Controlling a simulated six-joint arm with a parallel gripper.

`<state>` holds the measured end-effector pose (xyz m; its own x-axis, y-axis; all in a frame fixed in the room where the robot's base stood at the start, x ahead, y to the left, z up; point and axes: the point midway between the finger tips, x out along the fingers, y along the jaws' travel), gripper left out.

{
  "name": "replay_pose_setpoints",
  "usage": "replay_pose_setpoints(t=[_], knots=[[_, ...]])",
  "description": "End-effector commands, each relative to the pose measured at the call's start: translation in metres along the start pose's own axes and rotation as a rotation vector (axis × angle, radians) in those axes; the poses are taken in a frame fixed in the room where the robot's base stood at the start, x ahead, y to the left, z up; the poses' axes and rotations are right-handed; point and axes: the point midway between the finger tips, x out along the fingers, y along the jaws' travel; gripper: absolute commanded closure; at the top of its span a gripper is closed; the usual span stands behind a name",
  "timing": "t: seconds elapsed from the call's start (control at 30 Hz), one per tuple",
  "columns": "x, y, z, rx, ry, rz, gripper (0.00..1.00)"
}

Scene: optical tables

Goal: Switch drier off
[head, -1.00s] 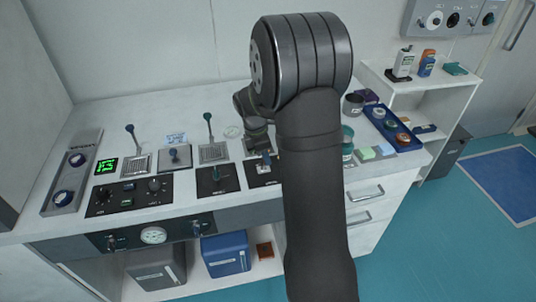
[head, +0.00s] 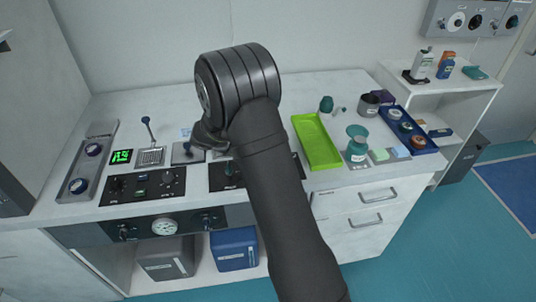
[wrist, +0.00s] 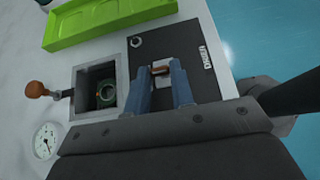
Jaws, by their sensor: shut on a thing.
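The drier's black panel (wrist: 185,60), with white DRIER lettering, lies under my gripper in the wrist view. My gripper (wrist: 161,71) has its two blue fingers shut on the drier switch (wrist: 160,70), a small brown-tipped piece between the fingertips. How far the switch is tilted is hard to tell. In the head view my arm hides the gripper and the switch; only the right edge of the black panel (head: 299,165) shows beside the arm.
A green tray (head: 317,141) lies behind the panel. Left of the panel in the wrist view are a square well (wrist: 95,92), an orange-knobbed lever (wrist: 38,90) and a round gauge (wrist: 45,140). A teal container (head: 357,140) and a blue tray (head: 408,130) stand at right.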

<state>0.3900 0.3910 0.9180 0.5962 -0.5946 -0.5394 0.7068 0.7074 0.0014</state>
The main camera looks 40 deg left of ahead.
Motion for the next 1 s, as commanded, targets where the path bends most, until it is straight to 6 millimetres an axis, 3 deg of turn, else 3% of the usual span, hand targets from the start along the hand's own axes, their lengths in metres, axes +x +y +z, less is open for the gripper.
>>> replay_pose_setpoints(t=[0.67, 0.7, 0.77, 0.8, 1.0], knots=[[-0.0008, 0.0002, -0.004, -0.001, -0.061, 0.0, 1.0], [-0.0008, 0.0002, -0.004, -0.001, -0.061, 0.0, 0.72], [-0.0007, 0.0001, -0.004, -0.001, -0.061, 0.0, 0.61], [-0.0007, 0.0001, -0.004, -0.001, -0.061, 0.0, 0.56], [-0.0007, 0.0, -0.0037, -0.001, -0.061, -0.001, 0.56]])
